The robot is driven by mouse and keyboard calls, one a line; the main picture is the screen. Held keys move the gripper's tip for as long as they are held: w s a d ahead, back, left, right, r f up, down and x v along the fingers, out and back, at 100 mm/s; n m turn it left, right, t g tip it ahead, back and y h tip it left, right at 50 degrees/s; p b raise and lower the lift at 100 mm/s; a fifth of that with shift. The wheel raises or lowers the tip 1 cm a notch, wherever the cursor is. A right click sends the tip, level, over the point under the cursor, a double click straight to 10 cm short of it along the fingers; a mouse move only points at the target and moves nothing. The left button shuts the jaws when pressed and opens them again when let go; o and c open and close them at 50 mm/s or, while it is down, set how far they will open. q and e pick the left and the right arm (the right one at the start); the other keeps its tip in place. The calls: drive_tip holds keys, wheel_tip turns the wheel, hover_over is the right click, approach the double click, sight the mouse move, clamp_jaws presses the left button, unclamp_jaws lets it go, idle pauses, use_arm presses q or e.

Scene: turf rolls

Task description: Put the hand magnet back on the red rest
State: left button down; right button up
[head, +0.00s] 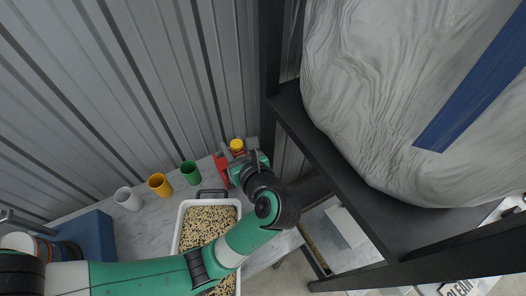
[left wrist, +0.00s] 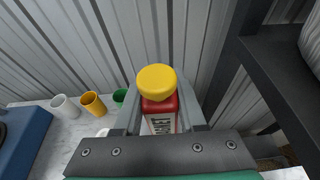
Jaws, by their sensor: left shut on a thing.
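The hand magnet has a round yellow knob (left wrist: 157,82), which also shows in the head view (head: 237,144). My left gripper (head: 238,161) is around it at the back of the bench, beside the corrugated wall. In the left wrist view the fingers (left wrist: 162,118) are on both sides of a red body (left wrist: 160,107) with a pale lettered label, below the knob. A red piece (head: 221,169) shows left of the gripper in the head view. I cannot tell whether it is the red rest or part of the magnet. The underside is hidden. My right gripper is out of view.
A white tray of grain (head: 207,222) is in front of the gripper. White (head: 128,198), yellow (head: 159,185) and green (head: 190,172) cups stand to the left, near a blue box (head: 88,237). A dark rack frame (head: 318,135) with a large wrapped roll (head: 390,80) rises at right.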

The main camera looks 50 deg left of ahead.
use_arm(q)
drive_tip(key=shift+w+a+r, duration=0.15)
drive_tip(key=shift+s, duration=0.35)
drive_tip(key=w+a+f+b, duration=0.2)
drive_tip(key=a+f, duration=0.4)
drive_tip(key=w+a+f+b, duration=0.1)
drive_tip(key=w+a+f, duration=0.1)
drive_tip(key=a+f, duration=0.4)
drive_tip(key=shift+w+a+f+b, duration=0.3)
drive_tip(key=shift+w+a+b, duration=0.05)
drive_tip(key=shift+a, duration=0.25)
